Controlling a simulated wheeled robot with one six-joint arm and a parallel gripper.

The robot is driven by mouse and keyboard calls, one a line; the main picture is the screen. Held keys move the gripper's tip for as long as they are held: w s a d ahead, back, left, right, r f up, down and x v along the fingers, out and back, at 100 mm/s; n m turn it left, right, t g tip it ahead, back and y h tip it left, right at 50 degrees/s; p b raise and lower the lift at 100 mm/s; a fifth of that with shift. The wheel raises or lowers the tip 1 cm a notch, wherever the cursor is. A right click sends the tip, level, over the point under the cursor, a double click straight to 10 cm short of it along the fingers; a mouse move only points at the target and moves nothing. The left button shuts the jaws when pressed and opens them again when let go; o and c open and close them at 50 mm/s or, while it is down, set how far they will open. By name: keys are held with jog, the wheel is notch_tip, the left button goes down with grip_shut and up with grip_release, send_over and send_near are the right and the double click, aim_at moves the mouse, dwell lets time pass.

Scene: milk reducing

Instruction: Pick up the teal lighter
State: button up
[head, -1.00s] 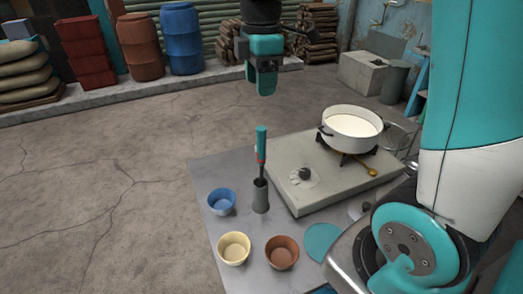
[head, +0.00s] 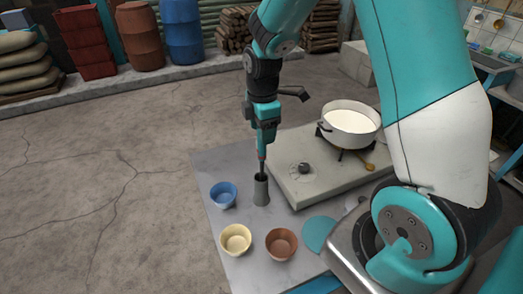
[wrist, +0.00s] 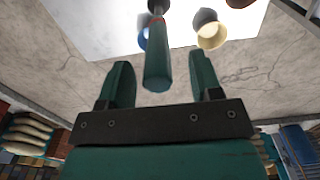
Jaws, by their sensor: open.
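The teal lighter stands upright in a grey cup (head: 261,190) on the table. In the head view my gripper (head: 265,140) covers most of it; its dark shaft and red collar (head: 262,163) show below the jaws. In the wrist view the lighter's teal handle (wrist: 157,65) lies between my two open fingers (wrist: 160,85), with gaps on both sides. The fingers are not closed on it.
A blue bowl (head: 223,194), a yellow bowl (head: 236,239) and a brown bowl (head: 281,243) stand near the cup. A stove (head: 318,187) with a white pot of milk (head: 350,127) is to the right. The table's left side borders open floor.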

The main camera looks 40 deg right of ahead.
aim_at(262, 150)
jog(key=shift+w+f+p, duration=0.15)
jog(key=shift+f+p, duration=0.2)
jog(key=shift+f, duration=1.25)
jog(key=c, duration=1)
jog(key=shift+r, duration=0.15)
